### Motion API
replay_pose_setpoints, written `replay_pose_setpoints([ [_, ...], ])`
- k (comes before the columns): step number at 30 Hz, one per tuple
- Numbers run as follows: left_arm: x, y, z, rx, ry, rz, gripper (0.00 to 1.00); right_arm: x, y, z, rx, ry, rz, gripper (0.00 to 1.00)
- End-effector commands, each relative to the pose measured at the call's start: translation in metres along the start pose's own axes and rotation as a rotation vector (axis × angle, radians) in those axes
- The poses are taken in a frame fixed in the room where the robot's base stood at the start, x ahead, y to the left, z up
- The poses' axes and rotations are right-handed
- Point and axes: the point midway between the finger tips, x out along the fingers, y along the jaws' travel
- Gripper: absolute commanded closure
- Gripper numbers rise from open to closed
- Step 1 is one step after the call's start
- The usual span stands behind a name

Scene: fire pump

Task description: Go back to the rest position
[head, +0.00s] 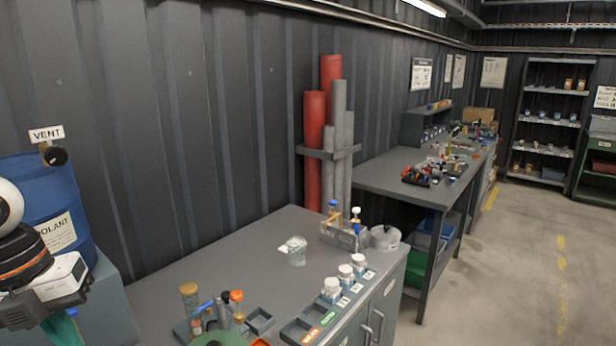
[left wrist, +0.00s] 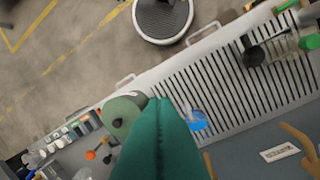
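My left gripper shows at the left edge of the head view, below its white and black wrist, with a bit of teal (head: 72,313) at its lower end. In the left wrist view the teal fingers of my left gripper (left wrist: 157,105) lie together along a middle seam, with no object seen between them. The gripper hangs in front of the blue drum (head: 62,200), left of the grey bench (head: 235,255). My right gripper shows in neither view.
A slatted grate (left wrist: 240,85) and a green roll (left wrist: 122,114) lie under the left gripper. Floor (head: 480,270) is clear at right.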

Motion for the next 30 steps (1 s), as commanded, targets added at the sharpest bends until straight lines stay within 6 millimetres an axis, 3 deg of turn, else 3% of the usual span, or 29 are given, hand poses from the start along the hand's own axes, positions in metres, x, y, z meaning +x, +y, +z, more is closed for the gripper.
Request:
replay_pose_setpoints([
  [11, 0.035, 0.041, -0.001, -0.037, -0.039, 0.475, 1.00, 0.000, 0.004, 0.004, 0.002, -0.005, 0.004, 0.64],
  [16, 0.044, 0.066, -0.009, -0.138, -0.019, 0.821, 1.00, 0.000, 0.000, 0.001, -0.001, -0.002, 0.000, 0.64],
  [20, 0.045, 0.076, -0.027, -0.334, 0.050, 1.164, 1.00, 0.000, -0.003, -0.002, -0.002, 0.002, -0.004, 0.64],
  [23, 0.049, 0.067, -0.048, -0.558, 0.137, 1.387, 1.00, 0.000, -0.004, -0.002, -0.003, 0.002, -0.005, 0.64],
  [26, 0.065, 0.044, -0.066, -0.836, 0.238, 1.535, 1.00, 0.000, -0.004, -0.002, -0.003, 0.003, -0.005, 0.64],
  [30, 0.112, 0.001, -0.075, -1.289, 0.371, 1.592, 1.00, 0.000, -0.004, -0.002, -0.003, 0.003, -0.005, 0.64],
])
